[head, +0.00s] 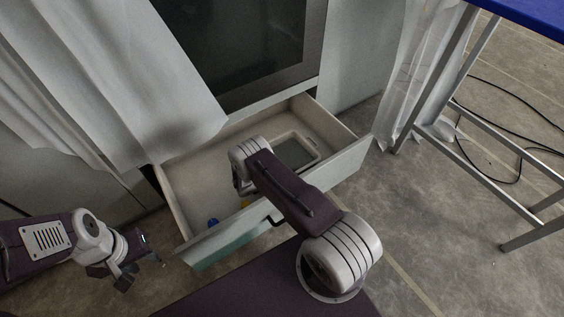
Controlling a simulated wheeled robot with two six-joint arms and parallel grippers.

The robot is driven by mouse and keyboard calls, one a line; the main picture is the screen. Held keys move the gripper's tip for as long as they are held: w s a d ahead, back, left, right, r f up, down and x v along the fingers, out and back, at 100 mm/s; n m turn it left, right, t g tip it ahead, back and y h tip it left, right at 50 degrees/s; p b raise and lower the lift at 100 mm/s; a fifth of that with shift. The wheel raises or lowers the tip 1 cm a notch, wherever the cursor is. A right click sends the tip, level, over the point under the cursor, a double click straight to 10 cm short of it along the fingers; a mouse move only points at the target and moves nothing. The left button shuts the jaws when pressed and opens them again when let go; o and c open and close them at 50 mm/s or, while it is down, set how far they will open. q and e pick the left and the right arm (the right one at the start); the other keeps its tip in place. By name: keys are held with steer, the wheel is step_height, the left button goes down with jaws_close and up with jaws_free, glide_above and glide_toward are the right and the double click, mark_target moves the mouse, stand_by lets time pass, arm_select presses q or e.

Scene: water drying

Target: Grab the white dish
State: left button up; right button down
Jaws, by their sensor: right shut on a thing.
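A pale rectangular dish (312,141) with a grey inside lies in the open drawer (203,158), towards its back right. My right arm covers the dish's left part. The end of my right arm reaches down into the drawer, left of the dish. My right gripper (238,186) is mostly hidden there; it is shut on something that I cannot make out. My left gripper (143,262) is open and empty, outside the drawer and left of its front.
A small blue thing (213,222) and a yellow thing (245,204) lie near the drawer's front wall. White curtains (130,85) hang at the left and right. A blue table (540,12) with metal legs stands at the right, with black cables on the floor.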

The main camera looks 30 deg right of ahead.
stand_by(0.3)
step_height(320, 180, up, 10)
steer(key=p, duration=0.7)
